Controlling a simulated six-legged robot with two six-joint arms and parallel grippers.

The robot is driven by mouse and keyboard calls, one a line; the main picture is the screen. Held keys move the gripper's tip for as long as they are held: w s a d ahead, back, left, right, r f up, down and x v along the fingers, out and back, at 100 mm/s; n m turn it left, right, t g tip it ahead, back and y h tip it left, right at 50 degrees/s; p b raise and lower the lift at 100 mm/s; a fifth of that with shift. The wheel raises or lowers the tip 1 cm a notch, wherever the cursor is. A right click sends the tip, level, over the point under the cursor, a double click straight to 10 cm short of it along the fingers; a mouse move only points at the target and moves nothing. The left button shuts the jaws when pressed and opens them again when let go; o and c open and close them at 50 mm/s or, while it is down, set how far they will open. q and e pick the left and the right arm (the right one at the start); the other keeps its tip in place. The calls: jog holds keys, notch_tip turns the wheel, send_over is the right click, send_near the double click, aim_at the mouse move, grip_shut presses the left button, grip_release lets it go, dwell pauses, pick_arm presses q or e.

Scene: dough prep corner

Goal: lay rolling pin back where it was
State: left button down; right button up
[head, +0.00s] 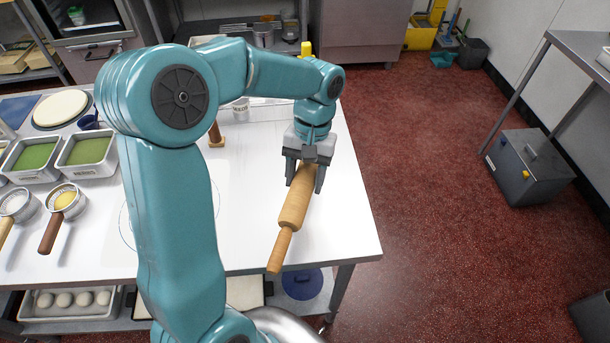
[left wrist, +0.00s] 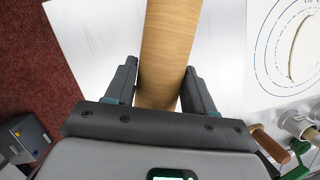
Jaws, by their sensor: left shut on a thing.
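The wooden rolling pin (head: 293,208) is in my left gripper (head: 304,187), over the right part of the white worktable (head: 345,225). One handle of the pin points toward the table's front edge; the far end is hidden by the gripper. In the left wrist view the pin's pale barrel (left wrist: 167,45) runs between the two dark fingers of the left gripper (left wrist: 160,75). The fingers are shut on it. I cannot tell whether the pin touches the table or hangs just above it. My right gripper is not in view.
Two trays with green contents (head: 88,149), two handled sieves (head: 64,200) and a round pale board (head: 60,108) stand at the left. A wooden-handled tool (head: 216,136) and a white cup (head: 241,104) stand behind my arm. The table around the pin is clear.

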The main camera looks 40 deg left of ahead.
pick_arm(q)
jog(key=shift+f+b, duration=2.3)
jog(key=shift+f, duration=0.45)
jog(key=shift+f+b, duration=0.9)
jog(key=shift+f, duration=0.55)
jog(key=shift+f, duration=0.2)
jog(key=shift+c, duration=1.5)
grip_release()
jog(key=p+v, duration=0.7)
jog(key=v, duration=0.1)
jog(key=shift+s+r+p, duration=0.15)
jog(key=shift+r+p, duration=0.05)
jog(key=shift+p, duration=0.15)
